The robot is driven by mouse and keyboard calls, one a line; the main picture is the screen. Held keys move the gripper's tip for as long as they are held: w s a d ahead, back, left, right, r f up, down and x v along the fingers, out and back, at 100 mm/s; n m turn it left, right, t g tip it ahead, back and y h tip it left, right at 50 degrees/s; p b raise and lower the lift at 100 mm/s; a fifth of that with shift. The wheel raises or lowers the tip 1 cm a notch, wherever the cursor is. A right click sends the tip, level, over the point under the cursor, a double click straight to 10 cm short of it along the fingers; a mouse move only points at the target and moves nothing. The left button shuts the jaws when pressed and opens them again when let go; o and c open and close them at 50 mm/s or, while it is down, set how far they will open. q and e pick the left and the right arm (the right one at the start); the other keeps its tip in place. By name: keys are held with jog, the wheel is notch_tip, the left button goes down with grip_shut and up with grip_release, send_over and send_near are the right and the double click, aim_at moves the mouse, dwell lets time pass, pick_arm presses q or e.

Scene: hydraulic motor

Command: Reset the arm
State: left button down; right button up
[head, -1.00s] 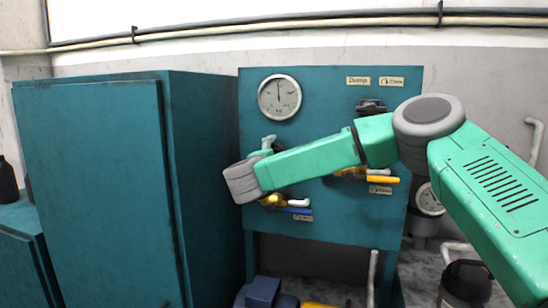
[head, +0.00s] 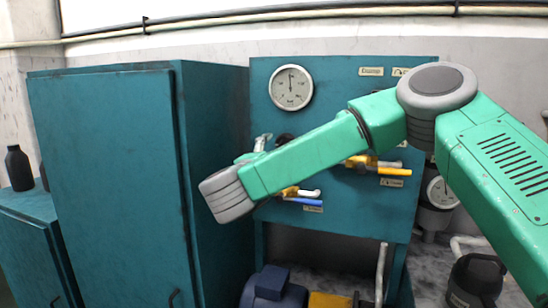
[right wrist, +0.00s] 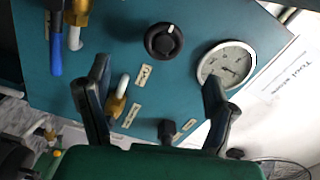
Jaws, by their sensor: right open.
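My right arm (head: 310,155) is green with grey joints. In the head view it reaches in from the right across the teal panel (head: 340,225), and its gripper is not clearly visible there. In the right wrist view my right gripper (right wrist: 156,75) has its two dark fingers spread wide with nothing held between them. The panel lies beyond them, with a black knob (right wrist: 164,41) above the gap and a yellow valve with a white handle (right wrist: 118,100) near the left finger. The round gauge (right wrist: 227,62) is by the right finger. My left gripper is not in view.
A tall teal cabinet (head: 105,180) stands left of the panel, with a dark bottle (head: 18,168) on a low cabinet further left. A blue motor (head: 268,285) is below the panel.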

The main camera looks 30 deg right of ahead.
dwell(0.4)
jog(key=shift+f, duration=0.1)
jog(key=s+a+f+n+t+y, duration=0.15)
jog(key=a+f+n+y, duration=0.35)
jog(key=f, duration=0.5)
jog(key=a+f+n+t+y, duration=0.2)
jog(key=a+f+n+y, duration=0.25)
jog(key=f+n, duration=0.4)
jog(key=s+a+f+n+g+y+b, duration=0.1)
jog(key=s+a+f+n+g+y, duration=0.15)
jog(key=s+f, duration=0.45)
jog(key=s+a+f+n+g+y, duration=0.1)
jog(key=s+f+n+g, duration=0.2)
jog(key=f, duration=0.7)
jog(key=s+d+f+n+g, duration=0.2)
jog(key=s+f+g, duration=0.1)
jog(key=s, duration=0.7)
jog(key=s+d+f+n+g, duration=0.2)
jog(key=s+f, duration=0.3)
jog(key=s, duration=0.4)
jog(key=s+d+f+n+g, duration=0.2)
jog(key=s+d+f+g, duration=0.1)
jog(key=s, duration=0.7)
notch_tip(320, 180, down, 2)
jog(key=shift+s+d+n+g+y+b, duration=0.15)
jog(key=shift+s+n+g+y+b, duration=0.15)
jog(key=shift+n+g+y+b, duration=0.15)
jog(key=shift+w, duration=0.15)
jog(key=shift+c, duration=0.4)
